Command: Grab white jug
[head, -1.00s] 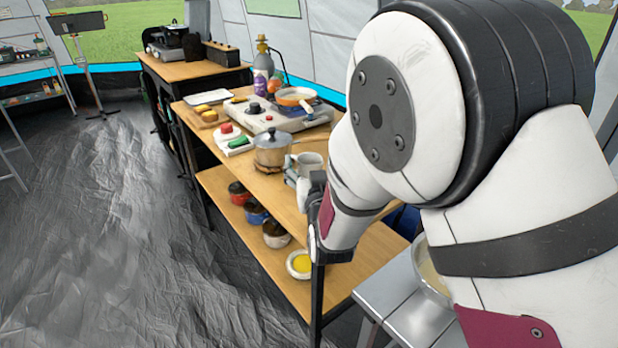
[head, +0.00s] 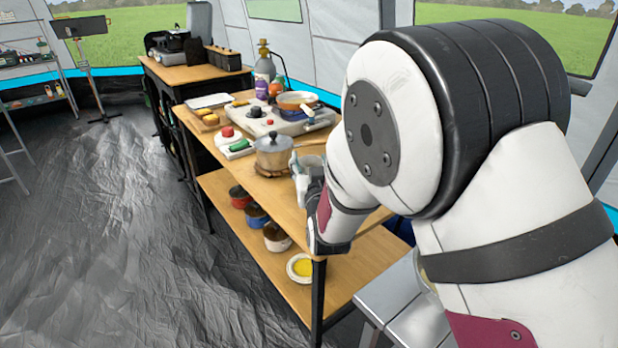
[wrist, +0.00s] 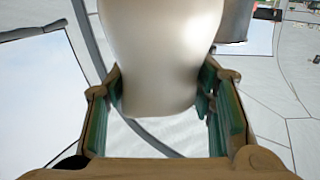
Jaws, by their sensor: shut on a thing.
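The white jug (wrist: 160,50) fills the upper middle of the wrist view, between the two fingers of my gripper (wrist: 162,100). Both green-lined fingers are against its sides, so the gripper is shut on it. In the head view my gripper (head: 304,178) is at the right end of the upper table, beside the pot. The jug is mostly hidden there by the gripper and my arm; I cannot tell whether it touches the table.
A lidded pot (head: 273,153) stands just left of my gripper. A camp stove (head: 280,118) with a pan (head: 297,101) is behind it. Several pots and a yellow-filled bowl (head: 300,267) are on the lower shelf (head: 355,265). The floor at left is clear.

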